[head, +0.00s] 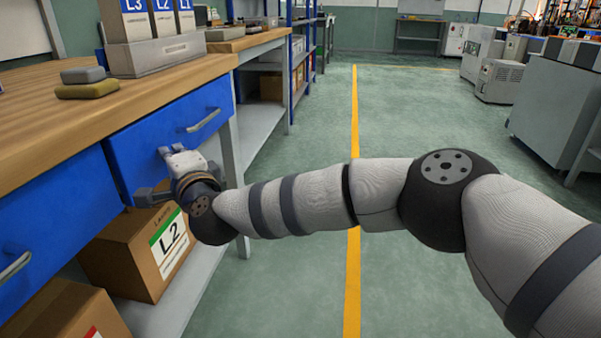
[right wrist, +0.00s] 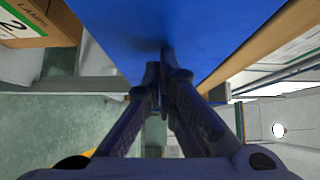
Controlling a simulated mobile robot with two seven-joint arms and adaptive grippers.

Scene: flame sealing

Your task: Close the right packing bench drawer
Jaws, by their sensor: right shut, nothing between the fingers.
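The right packing bench drawer (head: 150,135) has a blue front with a metal handle (head: 204,121). In the head view its front looks about level with the blue left drawer (head: 55,225), and I see no clear gap under the bench top. My right gripper (head: 155,175) is at the lower part of the right drawer's front, left of and below the handle. In the right wrist view the fingers (right wrist: 163,75) are shut and empty, with their tips at the blue front (right wrist: 150,30), touching or nearly so. My left gripper is out of view.
The wooden bench top (head: 60,125) holds a grey block, a yellowish block and a rack of labelled boxes (head: 150,45). Cardboard boxes (head: 145,245) stand on the shelf below the drawers. The green floor to the right is open around a yellow line (head: 354,110).

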